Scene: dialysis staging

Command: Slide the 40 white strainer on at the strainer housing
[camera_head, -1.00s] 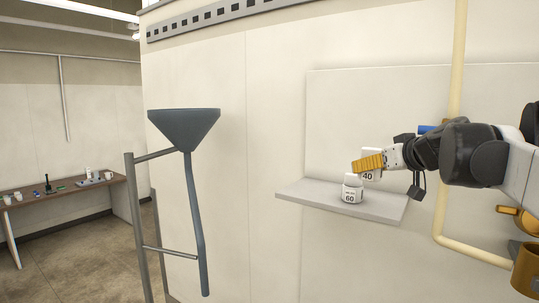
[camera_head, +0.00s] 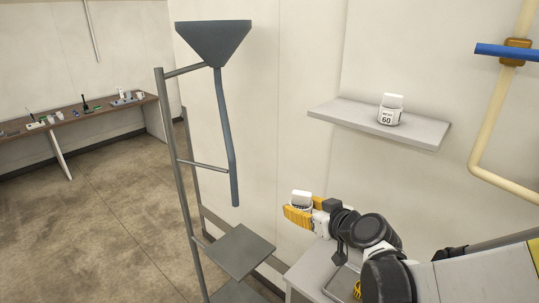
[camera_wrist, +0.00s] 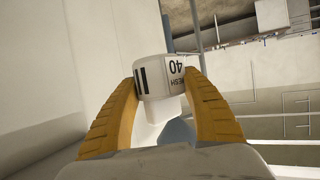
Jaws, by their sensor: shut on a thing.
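The 40 white strainer (camera_head: 301,198) is between the yellow fingers of my gripper (camera_head: 298,215) in the head view, off the shelf and in front of the wall. In the wrist view my gripper (camera_wrist: 160,105) is shut on the strainer (camera_wrist: 155,80). Its label "40" and "MESH" appears turned upside down there, beside black bars. A narrower white part extends below its labelled body. I cannot make out a strainer housing for certain in either present view.
A 60 white strainer (camera_head: 390,112) stands on the wall shelf (camera_head: 425,134). A grey funnel (camera_head: 213,42) with a long tube hangs on a metal frame to the left. A cream pipe (camera_head: 487,130) with a blue handle (camera_head: 508,52) runs at right. A cluttered bench (camera_head: 75,119) stands far left.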

